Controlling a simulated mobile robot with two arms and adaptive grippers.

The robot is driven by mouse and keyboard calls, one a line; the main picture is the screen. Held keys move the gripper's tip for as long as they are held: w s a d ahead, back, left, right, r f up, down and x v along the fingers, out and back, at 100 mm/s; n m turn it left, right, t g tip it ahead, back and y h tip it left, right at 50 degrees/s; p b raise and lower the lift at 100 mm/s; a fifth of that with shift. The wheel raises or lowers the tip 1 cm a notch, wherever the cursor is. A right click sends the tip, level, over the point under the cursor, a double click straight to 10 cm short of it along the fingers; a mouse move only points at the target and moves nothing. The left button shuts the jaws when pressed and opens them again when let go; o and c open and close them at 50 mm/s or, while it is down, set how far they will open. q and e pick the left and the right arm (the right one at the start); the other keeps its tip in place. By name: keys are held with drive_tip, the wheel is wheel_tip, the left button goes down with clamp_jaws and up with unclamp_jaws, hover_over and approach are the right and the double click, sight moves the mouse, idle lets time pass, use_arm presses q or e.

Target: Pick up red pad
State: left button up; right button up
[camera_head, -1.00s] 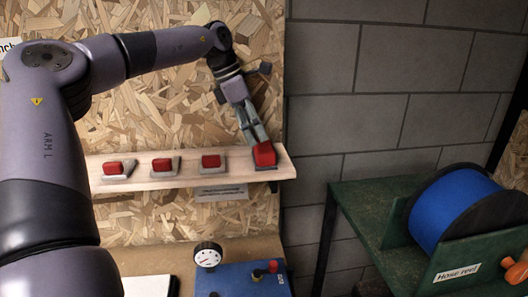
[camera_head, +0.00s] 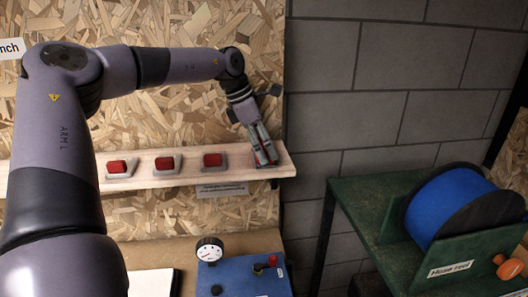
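A pale wooden shelf (camera_head: 180,181) runs along the chipboard wall. Three red pads stand on it in grey holders: one at the left (camera_head: 117,166), one in the middle (camera_head: 164,163) and one further right (camera_head: 212,160). My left gripper (camera_head: 264,157) points down at the shelf's right end. Its fingers are over a further red pad (camera_head: 271,151), which shows only as red slivers beside and between them. The fingers hide most of this pad and its holder. I cannot tell whether they are closed on it. My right gripper is not in view.
A label (camera_head: 221,190) hangs under the shelf. Below are a dial gauge (camera_head: 209,250) and a blue box (camera_head: 240,277) with knobs. A green stand (camera_head: 385,215) with a blue hose reel (camera_head: 460,205) is at the right, before a grey block wall.

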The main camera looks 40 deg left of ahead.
use_arm(q)
drive_tip(key=c, duration=0.7)
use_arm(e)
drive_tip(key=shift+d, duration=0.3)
use_arm(q)
drive_tip(key=shift+c, duration=0.2)
drive_tip(key=shift+w+r, duration=0.1)
drive_tip(key=shift+r, duration=0.45)
wheel_tip(320, 180, up, 8)
drive_tip(key=shift+r+b, duration=0.25)
drive_tip(key=shift+b, duration=0.65)
wheel_tip(320, 180, up, 10)
drive_tip(key=p, duration=0.1)
drive_tip(key=shift+r, duration=0.25)
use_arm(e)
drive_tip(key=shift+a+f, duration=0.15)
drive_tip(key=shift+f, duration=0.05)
